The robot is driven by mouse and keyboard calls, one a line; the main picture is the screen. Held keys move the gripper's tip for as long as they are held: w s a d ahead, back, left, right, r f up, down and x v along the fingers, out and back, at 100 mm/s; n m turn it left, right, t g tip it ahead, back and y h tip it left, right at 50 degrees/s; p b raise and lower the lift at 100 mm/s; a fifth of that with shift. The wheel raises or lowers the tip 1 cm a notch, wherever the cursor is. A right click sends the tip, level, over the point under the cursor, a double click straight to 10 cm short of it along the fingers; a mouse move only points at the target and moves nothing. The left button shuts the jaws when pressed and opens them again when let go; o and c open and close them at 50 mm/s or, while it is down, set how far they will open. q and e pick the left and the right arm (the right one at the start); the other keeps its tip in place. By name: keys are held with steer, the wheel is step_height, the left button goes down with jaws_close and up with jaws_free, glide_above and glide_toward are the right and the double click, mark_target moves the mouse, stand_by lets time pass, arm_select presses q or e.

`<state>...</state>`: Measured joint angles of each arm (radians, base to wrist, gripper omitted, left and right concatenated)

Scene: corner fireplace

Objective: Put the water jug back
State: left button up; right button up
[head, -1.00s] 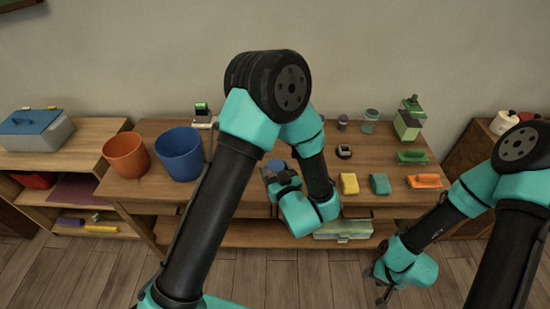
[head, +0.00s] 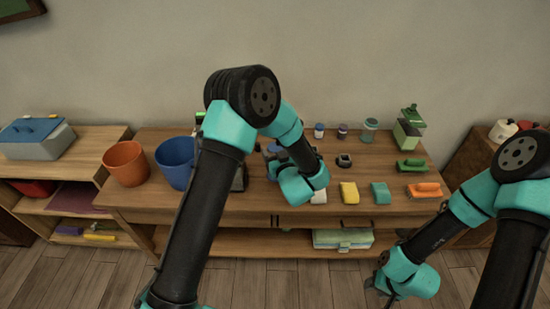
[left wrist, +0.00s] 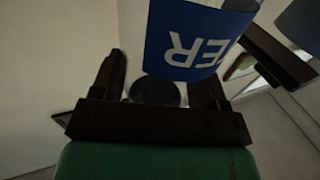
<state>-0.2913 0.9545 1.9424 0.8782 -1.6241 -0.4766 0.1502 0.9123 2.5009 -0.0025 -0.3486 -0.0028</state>
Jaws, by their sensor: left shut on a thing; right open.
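The water jug (left wrist: 195,40) shows in the left wrist view as a blue label with white letters ending in "ER", between the dark fingers of my left gripper (left wrist: 160,80). In the head view a small blue part (head: 273,149), likely the jug's top, shows at my left gripper (head: 272,162), above the workbench. My left arm hides most of the jug and the fingers. My left gripper is shut on the jug. My right gripper (head: 376,285) is open and empty, low in front of the bench at the right.
On the workbench (head: 360,212), an orange bucket (head: 126,163) and a blue bucket (head: 174,162) stand left. A dark grey item (head: 240,178) is partly hidden by my arm. A yellow sponge (head: 349,193), teal block (head: 381,193) and orange brush (head: 424,190) line the front right. Small jars stand behind.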

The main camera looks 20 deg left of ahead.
arm_select(q)
steer(key=shift+w, duration=0.1)
steer(key=shift+w+a, duration=0.15)
steer(key=shift+w, duration=0.15)
steer(key=shift+f, duration=1.85)
steer(key=o, duration=1)
steer(key=shift+o, duration=0.2)
steer(key=v, duration=1.2)
